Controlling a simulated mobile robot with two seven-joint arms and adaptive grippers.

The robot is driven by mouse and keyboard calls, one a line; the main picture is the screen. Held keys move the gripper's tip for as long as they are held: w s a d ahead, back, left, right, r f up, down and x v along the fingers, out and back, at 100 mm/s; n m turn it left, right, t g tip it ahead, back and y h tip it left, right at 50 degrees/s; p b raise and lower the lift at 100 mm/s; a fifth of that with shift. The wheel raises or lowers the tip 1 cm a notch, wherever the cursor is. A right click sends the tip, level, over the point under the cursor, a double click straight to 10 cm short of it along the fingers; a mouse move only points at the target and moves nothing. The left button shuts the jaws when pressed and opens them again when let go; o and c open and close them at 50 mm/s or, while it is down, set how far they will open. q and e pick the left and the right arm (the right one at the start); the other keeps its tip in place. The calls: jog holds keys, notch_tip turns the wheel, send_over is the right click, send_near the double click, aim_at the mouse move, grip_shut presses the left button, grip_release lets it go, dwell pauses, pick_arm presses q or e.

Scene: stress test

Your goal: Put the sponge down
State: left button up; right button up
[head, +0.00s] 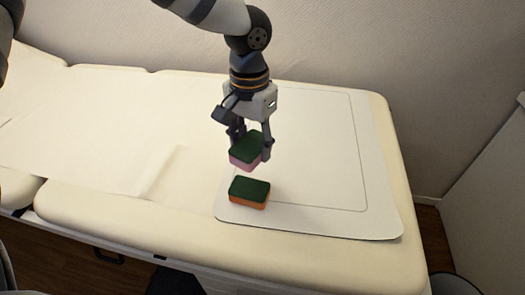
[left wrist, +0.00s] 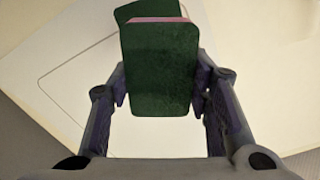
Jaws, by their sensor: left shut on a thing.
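My left gripper (head: 252,146) is shut on a sponge with a dark green top and a pink lower layer (head: 245,153). Its fingers hold the sponge from two sides, and it appears raised over the pale mat (head: 320,150). In the left wrist view the held sponge (left wrist: 160,72) fills the space between the fingers (left wrist: 160,84). A second sponge, green on top and orange below (head: 249,191), lies on the mat just in front of the held one. In the left wrist view it is partly hidden behind the held sponge (left wrist: 136,11). My right gripper is not in view.
The mat lies on a cream padded bench (head: 130,215), near its right end. The mat is bare to the right of the sponges. White paper (head: 100,125) covers the bench's left part. A wall (head: 350,45) stands behind the bench.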

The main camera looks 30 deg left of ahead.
pick_arm(q)
jog(key=w+f, duration=0.2)
jog(key=w+a+f+b, duration=0.1)
jog(key=w+f, duration=0.3)
jog(key=shift+w+a+f+b, duration=0.1)
jog(key=shift+a+b, duration=0.25)
jog(key=shift+w+a+f+b, duration=0.15)
jog(key=shift+w+f, duration=0.1)
jog(key=shift+f, duration=0.75)
jog(key=shift+w+f+b, duration=0.15)
jog(key=shift+w+f, duration=0.05)
jog(key=shift+f, duration=0.8)
jog(key=o, duration=1.1)
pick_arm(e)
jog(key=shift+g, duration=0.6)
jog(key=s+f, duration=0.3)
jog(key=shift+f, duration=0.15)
pick_arm(q)
notch_tip(320, 180, up, 12)
jog(key=p, duration=0.1)
jog(key=shift+r, duration=0.15)
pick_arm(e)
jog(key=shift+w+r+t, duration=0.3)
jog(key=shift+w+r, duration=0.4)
